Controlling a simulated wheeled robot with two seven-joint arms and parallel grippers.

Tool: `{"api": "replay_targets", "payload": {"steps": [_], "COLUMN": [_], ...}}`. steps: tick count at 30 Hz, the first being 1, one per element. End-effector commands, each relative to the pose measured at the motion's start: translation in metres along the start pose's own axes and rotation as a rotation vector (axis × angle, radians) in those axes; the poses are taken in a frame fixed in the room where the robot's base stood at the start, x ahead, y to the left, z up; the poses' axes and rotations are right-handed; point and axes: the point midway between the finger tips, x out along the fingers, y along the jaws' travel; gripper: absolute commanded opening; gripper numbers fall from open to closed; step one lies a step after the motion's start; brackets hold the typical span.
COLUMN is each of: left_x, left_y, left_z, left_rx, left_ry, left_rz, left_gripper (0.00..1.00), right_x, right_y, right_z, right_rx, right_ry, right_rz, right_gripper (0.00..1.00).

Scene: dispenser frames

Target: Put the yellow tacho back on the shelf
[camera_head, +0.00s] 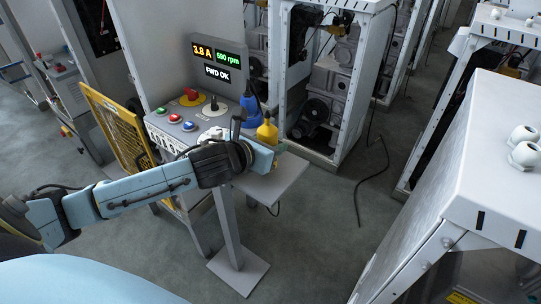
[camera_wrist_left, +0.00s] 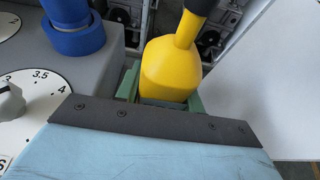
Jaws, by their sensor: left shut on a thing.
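The yellow tacho (camera_head: 267,132) is upright, with a bottle-like yellow body and a dark upper end. It also shows in the left wrist view (camera_wrist_left: 170,68), where its dark top is cut off by the frame edge. My left gripper (camera_head: 271,150) is shut on its lower part, with green fingers on both sides. A flat grey shelf (camera_head: 287,178) on a post lies under and beside the gripper. My gripper hides the tacho's base, so I cannot tell whether it touches the shelf. My right gripper is not in view.
A control console (camera_head: 165,131) with coloured buttons and a dial (camera_wrist_left: 30,112) stands left of the gripper. A blue tool (camera_head: 250,104) stands on it, close to the tacho. A display (camera_head: 217,65) rises behind. White machine frames (camera_head: 340,90) stand behind; open floor lies right.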

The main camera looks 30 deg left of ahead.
Motion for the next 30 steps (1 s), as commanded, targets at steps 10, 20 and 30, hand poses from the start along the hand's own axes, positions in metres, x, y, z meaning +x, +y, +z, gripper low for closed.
{"api": "replay_targets", "payload": {"steps": [10,20,30], "left_x": [0.011,0.013,0.012], "left_y": [0.000,0.000,0.000], "left_z": [-0.027,-0.030,-0.030], "left_rx": [0.000,0.000,0.000], "left_ry": [0.000,0.001,0.001], "left_rz": [0.000,0.000,0.000], "left_gripper": [0.11,0.50,0.60], "right_x": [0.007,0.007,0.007], "right_y": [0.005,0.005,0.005], "right_z": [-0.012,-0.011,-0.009], "right_rx": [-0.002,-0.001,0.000], "right_ry": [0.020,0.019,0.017], "right_rz": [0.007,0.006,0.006], "right_gripper": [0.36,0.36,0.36]}}
